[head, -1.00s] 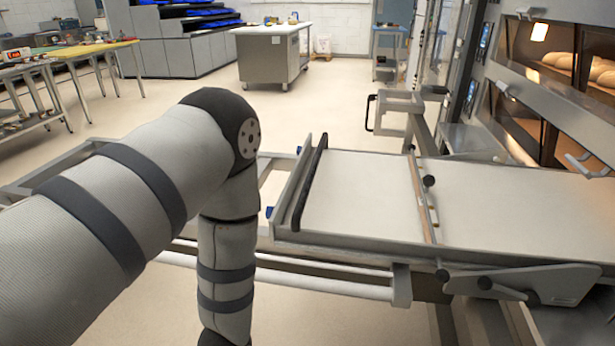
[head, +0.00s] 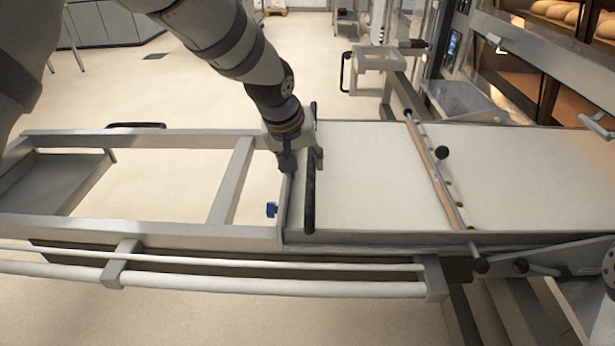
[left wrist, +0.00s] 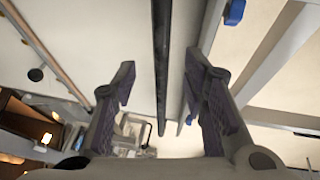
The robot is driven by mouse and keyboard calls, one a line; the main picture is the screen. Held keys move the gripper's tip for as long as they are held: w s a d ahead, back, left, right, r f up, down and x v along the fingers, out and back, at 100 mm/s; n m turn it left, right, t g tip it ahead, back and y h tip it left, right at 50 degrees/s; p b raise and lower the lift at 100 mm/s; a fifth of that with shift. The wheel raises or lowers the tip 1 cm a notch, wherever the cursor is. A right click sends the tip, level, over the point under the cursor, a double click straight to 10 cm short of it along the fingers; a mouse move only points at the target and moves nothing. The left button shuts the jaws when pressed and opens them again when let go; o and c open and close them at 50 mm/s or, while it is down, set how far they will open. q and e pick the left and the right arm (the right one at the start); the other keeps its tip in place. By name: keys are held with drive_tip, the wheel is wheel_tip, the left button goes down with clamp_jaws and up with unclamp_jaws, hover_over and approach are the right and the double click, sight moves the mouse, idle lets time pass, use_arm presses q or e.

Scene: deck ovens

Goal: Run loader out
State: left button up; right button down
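The loader (head: 365,180) is a pale flat belt bed in a metal frame, running right toward the deck ovens. A black handle bar (head: 309,195) stands along its left end, beside the metal end plate. A crossbar (head: 433,172) with black knobs spans the belt. My left gripper (head: 301,168) is at the far part of the handle bar, pointing down. In the left wrist view its fingers are apart, and the handle bar (left wrist: 162,50) runs through the gap between them, with the end plate edge near one finger. No grip on the bar shows. My right gripper is not in view.
The loader's empty rail frame (head: 232,180) extends left, with floor visible through it. The oven (head: 560,60) with loaves inside stands at the right. A small bracket frame (head: 380,60) with a black handle stands behind the loader. Open floor lies at the back left.

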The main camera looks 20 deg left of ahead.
sight(310, 181)
use_arm(q)
drive_tip(key=b+x, duration=0.1)
drive_tip(key=x, duration=0.6)
drive_tip(key=shift+a+f, duration=0.1)
drive_tip(key=shift+f, duration=0.15)
drive_tip(key=shift+c, duration=0.6)
clamp_jaws()
